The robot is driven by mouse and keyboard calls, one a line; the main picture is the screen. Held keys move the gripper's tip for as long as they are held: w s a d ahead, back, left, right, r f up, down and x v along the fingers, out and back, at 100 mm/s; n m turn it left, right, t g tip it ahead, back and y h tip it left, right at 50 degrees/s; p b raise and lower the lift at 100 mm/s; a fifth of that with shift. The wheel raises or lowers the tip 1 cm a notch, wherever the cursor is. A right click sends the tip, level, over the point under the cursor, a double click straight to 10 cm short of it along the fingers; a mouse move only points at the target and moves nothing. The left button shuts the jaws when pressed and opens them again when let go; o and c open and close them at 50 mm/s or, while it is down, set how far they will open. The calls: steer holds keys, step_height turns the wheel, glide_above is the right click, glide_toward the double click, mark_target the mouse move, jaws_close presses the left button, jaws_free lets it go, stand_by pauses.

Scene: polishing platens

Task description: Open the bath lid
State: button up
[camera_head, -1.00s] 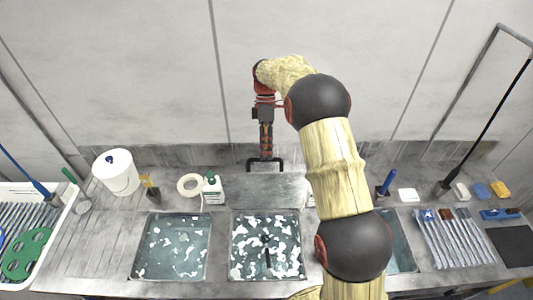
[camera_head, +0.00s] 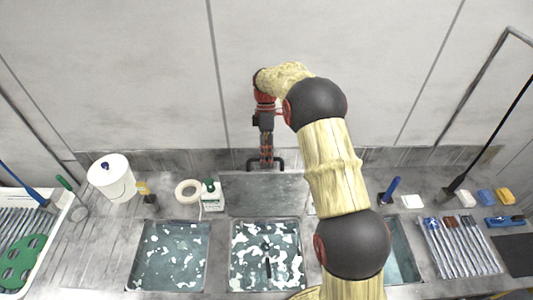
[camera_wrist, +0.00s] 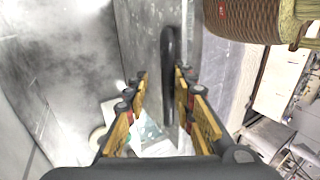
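The bath lid (camera_head: 262,195) is a grey metal panel behind the middle bath (camera_head: 267,255). It stands raised at the bath's back edge, and the bath is uncovered, showing liquid with white patches. The lid's black handle (camera_head: 280,162) is at its upper edge. My gripper (camera_head: 266,162) is above and at the handle, pointing down. In the wrist view the dark handle bar (camera_wrist: 168,70) runs between the fingers of my gripper (camera_wrist: 162,82). The fingers stand apart, with a visible gap on the bar's left side. Contact with the bar is unclear.
An open bath (camera_head: 170,255) lies left, and another (camera_head: 400,255) lies partly behind my arm. A white bucket (camera_head: 112,180), tape roll (camera_head: 188,191) and bottle (camera_head: 211,196) stand left of the lid. The back wall (camera_head: 330,40) is close behind.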

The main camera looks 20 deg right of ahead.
steer(key=shift+o, duration=1.2)
steer(key=shift+s+r, duration=0.1)
steer(key=shift+r, duration=0.35)
steer(key=shift+w, duration=0.2)
steer(key=v, duration=1.2)
